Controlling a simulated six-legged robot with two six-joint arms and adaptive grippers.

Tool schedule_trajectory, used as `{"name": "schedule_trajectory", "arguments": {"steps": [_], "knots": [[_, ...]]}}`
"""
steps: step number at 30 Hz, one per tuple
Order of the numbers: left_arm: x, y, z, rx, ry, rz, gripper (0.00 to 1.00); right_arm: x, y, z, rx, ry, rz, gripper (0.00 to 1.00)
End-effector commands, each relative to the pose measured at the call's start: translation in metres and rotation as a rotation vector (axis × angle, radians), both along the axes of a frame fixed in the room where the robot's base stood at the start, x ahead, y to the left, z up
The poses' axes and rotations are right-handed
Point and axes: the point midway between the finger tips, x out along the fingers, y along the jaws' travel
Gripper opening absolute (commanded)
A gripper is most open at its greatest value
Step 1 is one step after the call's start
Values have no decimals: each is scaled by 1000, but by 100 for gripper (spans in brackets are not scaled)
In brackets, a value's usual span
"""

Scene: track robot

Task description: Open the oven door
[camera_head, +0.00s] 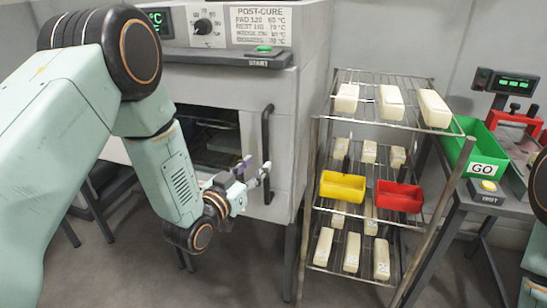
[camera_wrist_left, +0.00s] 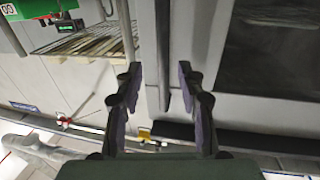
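The oven (camera_head: 312,95) stands at the centre left of the head view. Its front door (camera_head: 225,88) looks shut and has a dark window (camera_head: 213,140). A dark vertical handle (camera_head: 266,140) runs along the door's right side. My left gripper (camera_head: 254,170) is open close to the handle's lower end. In the left wrist view, the handle (camera_wrist_left: 162,55) lines up between the two spread fingertips of the left gripper (camera_wrist_left: 159,72). I cannot tell how deep it sits between them, and no grip on it shows. My right gripper is out of view.
A wire rack (camera_head: 440,160) with pale blocks and yellow (camera_head: 342,187) and red (camera_head: 399,197) bins stands just right of the oven. A bench with a green bin (camera_head: 468,148) is further right. The floor (camera_head: 240,275) before the oven is clear.

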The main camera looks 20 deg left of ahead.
Motion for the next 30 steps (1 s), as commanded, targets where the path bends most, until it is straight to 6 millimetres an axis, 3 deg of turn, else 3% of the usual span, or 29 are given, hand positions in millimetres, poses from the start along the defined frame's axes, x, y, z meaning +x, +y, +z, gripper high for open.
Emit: {"name": "schedule_trajectory", "arguments": {"steps": [6, 12, 24, 30], "knots": [[35, -7, -1, 2, -1, -1, 39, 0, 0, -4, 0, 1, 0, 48], [57, -15, -1, 1, 1, -3, 39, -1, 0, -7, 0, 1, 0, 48], [63, -21, -1, -1, 2, -4, 39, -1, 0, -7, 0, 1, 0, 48], [63, -21, -1, -1, 2, -4, 23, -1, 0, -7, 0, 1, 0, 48]]}}
